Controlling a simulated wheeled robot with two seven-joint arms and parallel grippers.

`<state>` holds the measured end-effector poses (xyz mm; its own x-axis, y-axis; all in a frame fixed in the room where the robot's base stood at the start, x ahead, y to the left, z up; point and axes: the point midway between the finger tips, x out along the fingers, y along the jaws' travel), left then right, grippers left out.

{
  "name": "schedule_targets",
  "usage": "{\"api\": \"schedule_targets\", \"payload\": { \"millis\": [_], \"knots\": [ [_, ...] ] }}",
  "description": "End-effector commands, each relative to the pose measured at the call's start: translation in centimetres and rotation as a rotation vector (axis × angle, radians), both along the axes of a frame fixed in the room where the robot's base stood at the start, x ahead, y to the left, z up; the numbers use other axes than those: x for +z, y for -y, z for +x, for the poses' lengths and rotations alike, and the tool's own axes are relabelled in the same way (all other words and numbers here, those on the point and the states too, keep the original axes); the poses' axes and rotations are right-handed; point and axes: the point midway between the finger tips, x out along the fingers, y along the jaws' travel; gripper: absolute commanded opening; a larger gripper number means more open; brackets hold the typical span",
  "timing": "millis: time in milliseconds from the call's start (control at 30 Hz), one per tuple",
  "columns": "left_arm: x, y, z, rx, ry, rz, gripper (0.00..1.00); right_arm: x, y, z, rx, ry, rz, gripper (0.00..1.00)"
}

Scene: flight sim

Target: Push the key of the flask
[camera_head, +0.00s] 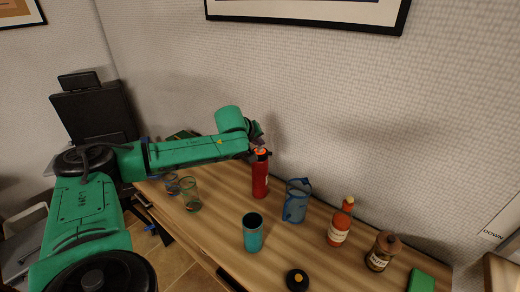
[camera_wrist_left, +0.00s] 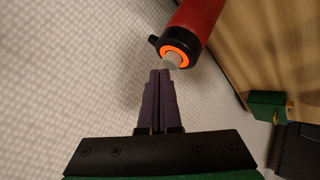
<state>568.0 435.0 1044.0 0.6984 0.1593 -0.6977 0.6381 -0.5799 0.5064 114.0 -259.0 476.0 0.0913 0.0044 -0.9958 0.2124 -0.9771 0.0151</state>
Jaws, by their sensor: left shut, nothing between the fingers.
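The flask (camera_head: 260,177) is red with a black top and stands upright near the back edge of the wooden table. In the left wrist view the flask (camera_wrist_left: 197,18) shows its black collar, an orange ring and a grey key (camera_wrist_left: 172,61) in the ring's middle. My left gripper (camera_head: 257,149) is at the flask's top, partly hidden by its own wrist in the head view. In the left wrist view its purple fingers (camera_wrist_left: 160,72) are shut and empty, tips close to the key. I cannot tell whether they touch it. My right gripper is not in view.
Two glasses (camera_head: 190,196) stand left of the flask. The wall is close behind.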

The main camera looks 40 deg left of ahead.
Motion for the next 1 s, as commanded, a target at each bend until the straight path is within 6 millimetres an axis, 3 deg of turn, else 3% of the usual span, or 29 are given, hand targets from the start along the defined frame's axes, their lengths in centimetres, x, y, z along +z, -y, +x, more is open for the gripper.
{"api": "schedule_targets", "payload": {
  "millis": [100,533,1000],
  "knots": [
    [0.5,0.0,0.0,-0.001,0.001,0.000,0.00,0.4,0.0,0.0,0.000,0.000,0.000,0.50],
    [5.9,0.0,0.0,-0.001,0.000,0.001,0.00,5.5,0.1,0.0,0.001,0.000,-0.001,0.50],
    [6.0,0.0,0.0,-0.001,0.002,0.000,0.00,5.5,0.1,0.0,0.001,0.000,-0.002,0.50]
  ]
}}
